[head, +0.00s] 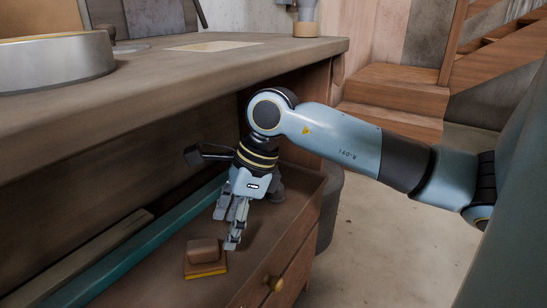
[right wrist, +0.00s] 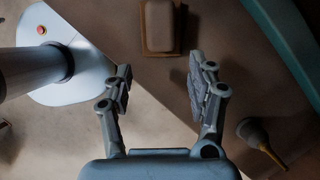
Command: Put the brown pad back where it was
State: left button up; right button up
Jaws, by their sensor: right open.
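The brown pad (head: 203,250) is a small block with a wider base that has a yellow lower edge. It lies on the lower wooden shelf under the bench top, and it also shows at the top of the right wrist view (right wrist: 160,25). My right gripper (head: 226,228) points down just to the right of and behind the pad. Its fingers (right wrist: 162,76) are spread with nothing between them, and the pad lies beyond the tips, apart from them. My left gripper is in neither view.
A teal bar (head: 140,248) and a wooden strip (head: 88,247) lie left of the pad. The bench top (head: 200,62) overhangs the shelf. A drawer knob (head: 276,284) juts from the front.

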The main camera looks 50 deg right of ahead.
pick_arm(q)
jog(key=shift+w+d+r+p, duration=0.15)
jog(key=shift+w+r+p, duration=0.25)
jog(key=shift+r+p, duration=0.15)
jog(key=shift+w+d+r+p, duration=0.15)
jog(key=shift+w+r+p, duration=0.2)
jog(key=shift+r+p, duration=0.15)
pick_arm(e)
jog(key=s+d, duration=0.5)
jog(key=d, duration=0.1)
jog(key=shift+s, duration=0.15)
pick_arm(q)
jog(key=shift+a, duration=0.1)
pick_arm(e)
jog(key=shift+d, duration=0.1)
